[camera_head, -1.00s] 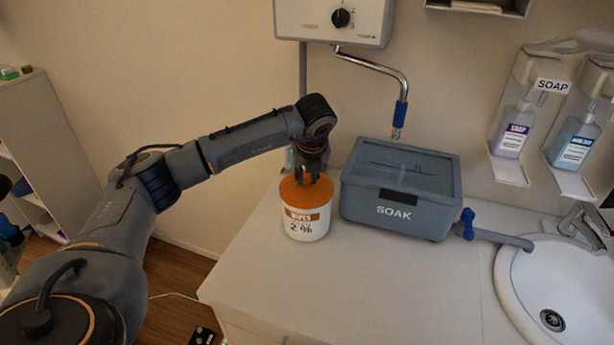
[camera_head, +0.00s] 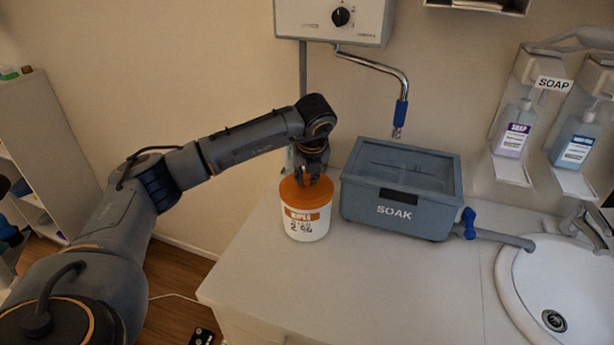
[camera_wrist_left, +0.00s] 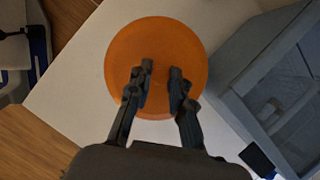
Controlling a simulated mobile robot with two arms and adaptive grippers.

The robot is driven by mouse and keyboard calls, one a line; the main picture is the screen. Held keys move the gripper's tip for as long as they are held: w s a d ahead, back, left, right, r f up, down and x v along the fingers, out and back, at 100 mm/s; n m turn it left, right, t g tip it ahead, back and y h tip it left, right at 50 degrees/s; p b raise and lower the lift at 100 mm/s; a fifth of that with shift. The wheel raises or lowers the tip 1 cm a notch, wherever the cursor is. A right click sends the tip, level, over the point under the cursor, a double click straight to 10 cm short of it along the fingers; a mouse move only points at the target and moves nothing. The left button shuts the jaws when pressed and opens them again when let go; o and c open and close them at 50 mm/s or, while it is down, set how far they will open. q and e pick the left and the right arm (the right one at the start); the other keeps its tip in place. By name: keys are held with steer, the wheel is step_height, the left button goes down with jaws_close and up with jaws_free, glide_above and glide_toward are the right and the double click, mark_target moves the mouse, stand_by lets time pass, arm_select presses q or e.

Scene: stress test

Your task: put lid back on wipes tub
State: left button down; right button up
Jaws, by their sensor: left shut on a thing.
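The white wipes tub (camera_head: 306,225) stands upright on the counter, left of the grey SOAK box. The orange lid (camera_head: 294,190) is on top of the tub's mouth and looks about level; I cannot tell whether it is pressed fully down. My left gripper (camera_head: 313,183) points down at the lid's middle and is shut on it. In the left wrist view the lid (camera_wrist_left: 150,50) is a round orange disc, with my left gripper's fingers (camera_wrist_left: 160,85) over its centre; what they grip there is hard to see. The lid hides the tub in that view. My right gripper is not in view.
The grey SOAK box (camera_head: 375,215) stands close to the tub's right, with a blue-handled tap (camera_head: 467,222). A sink (camera_head: 540,285) is at the right. The counter (camera_head: 370,295) in front is clear. Soap dispensers (camera_head: 517,130) hang on the wall.

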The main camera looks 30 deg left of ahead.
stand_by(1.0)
arm_select(q)
steer(key=c, duration=1.1)
jaws_free()
steer(key=o, duration=0.5)
steer(key=shift+c, duration=0.2)
steer(key=shift+r, duration=0.1)
steer(key=shift+r+p, duration=1.55)
steer(key=shift+r, duration=1.85)
